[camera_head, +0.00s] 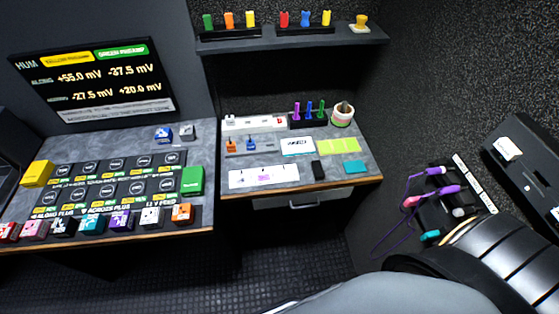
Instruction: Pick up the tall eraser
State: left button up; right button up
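A small black upright block (318,171) stands near the front edge of the right desk (230,190); it may be the tall eraser, but it is too small to be sure. A flat teal piece (355,167) lies to its right. A white sheet with purple marks (263,177) lies to its left. Neither of my grippers shows in the head view.
Behind the block are a white card (298,146), green notes (338,146), a rack of coloured pens (308,115) and a cup (343,114). A drawer (315,199) sits below. Cubes (121,218) line the left desk. Purple cables (420,199) hang at right.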

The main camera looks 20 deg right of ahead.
aim_at(319, 175)
jog(key=u, duration=0.5)
jog(key=l+u, duration=0.1)
jog(key=u, duration=0.4)
jog(key=i+l+u, duration=0.1)
jog(key=u, duration=0.85)
jog(key=l+u, duration=0.15)
jog(key=u, duration=0.85)
jog(key=l+u, duration=0.1)
jog(key=u, duration=0.4)
jog(key=k+l+z, duration=0.1)
jog(key=z, duration=1)
